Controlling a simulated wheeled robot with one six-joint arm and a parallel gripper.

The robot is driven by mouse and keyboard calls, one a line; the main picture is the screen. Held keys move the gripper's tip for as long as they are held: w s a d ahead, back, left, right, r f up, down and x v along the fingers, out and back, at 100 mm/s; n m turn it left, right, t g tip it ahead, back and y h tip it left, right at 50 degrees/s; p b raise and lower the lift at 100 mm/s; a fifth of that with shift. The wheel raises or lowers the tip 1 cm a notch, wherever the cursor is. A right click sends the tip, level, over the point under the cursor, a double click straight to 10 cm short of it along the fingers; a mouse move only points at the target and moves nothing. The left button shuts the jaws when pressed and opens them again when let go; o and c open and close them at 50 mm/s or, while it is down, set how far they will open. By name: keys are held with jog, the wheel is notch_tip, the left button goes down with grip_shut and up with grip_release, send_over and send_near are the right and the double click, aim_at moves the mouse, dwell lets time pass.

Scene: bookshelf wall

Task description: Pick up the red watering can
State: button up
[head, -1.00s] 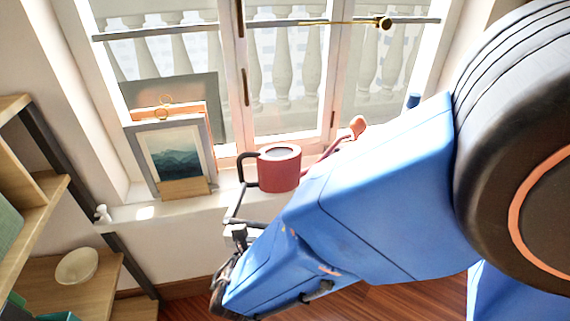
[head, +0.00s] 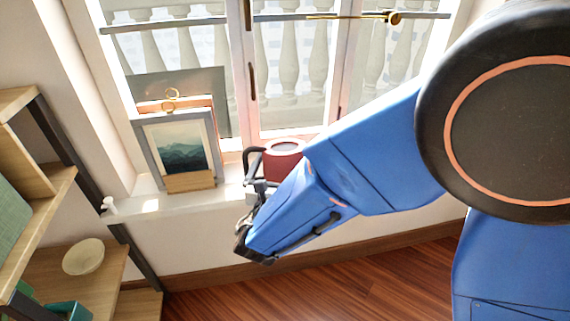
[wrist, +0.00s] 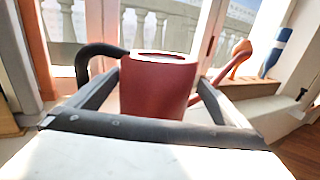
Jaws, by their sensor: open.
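The red watering can (head: 284,151) stands upright on the windowsill in the head view, partly hidden behind my blue arm. Its dark handle loop (head: 250,161) points left. In the wrist view the can's red body (wrist: 158,88) is straight ahead, with the black handle (wrist: 92,57) on the left and the spout with its orange rose (wrist: 240,52) on the right. My gripper (wrist: 150,100) is open, with one finger on each side of the can's body. I cannot tell whether either finger touches it. In the head view my gripper (head: 258,186) is beside the can, partly hidden.
Framed pictures (head: 176,155) lean on the sill left of the can. A small white figurine (head: 109,205) is on the sill's left end. A wooden shelf with a pale bowl (head: 83,257) stands at left. A blue object (wrist: 278,50) stands right of the spout.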

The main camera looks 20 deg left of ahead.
jog(key=shift+w+a, duration=0.1)
jog(key=shift+w, duration=0.35)
jog(key=c, duration=1.2)
jog(key=shift+r, duration=5.05)
